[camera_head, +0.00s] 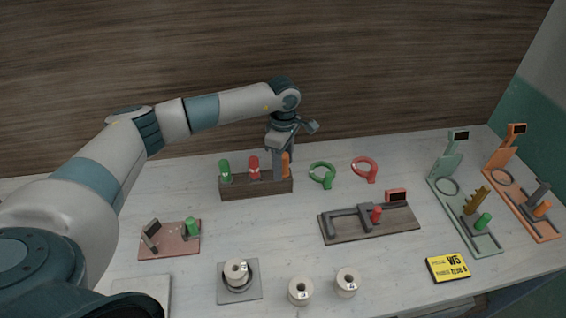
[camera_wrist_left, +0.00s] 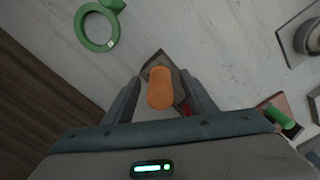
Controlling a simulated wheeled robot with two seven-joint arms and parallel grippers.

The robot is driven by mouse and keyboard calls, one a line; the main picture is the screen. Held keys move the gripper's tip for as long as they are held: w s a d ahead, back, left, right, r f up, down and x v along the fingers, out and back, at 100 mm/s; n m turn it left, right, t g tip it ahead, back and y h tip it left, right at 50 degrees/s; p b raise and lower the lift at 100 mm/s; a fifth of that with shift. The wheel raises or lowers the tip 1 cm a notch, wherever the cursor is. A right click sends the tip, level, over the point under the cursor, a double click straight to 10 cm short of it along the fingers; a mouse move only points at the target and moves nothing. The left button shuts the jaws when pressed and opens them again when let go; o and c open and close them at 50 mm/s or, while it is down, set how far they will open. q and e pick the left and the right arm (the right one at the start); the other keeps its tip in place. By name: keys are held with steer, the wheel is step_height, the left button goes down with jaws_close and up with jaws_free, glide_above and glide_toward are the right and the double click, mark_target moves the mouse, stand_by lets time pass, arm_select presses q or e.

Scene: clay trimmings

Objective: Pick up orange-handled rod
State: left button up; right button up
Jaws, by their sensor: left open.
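The orange-handled rod (camera_head: 285,165) stands at the right end of a dark wooden block (camera_head: 257,189) that also holds a green-handled rod (camera_head: 225,171) and a red-handled rod (camera_head: 254,168). My left gripper (camera_head: 281,174) reaches down over that right end and partly hides the orange handle. In the left wrist view the orange handle (camera_wrist_left: 160,88) lies between the two open fingers (camera_wrist_left: 160,97), with a visible gap on each side. Whether a finger touches it I cannot tell. The lower part of the rod is hidden. My right gripper does not show.
A green ring (camera_head: 322,175) and a red ring (camera_head: 365,168) lie right of the block. A grey board (camera_head: 340,232) with a red peg is in front of them. Green and orange stands are far right. White rolls and a pink board are in front.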

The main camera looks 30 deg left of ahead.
arm_select(q)
steer(key=shift+f, duration=0.6)
steer(key=c, duration=1.2)
steer(key=shift+c, duration=0.2)
steer(key=shift+r, duration=0.15)
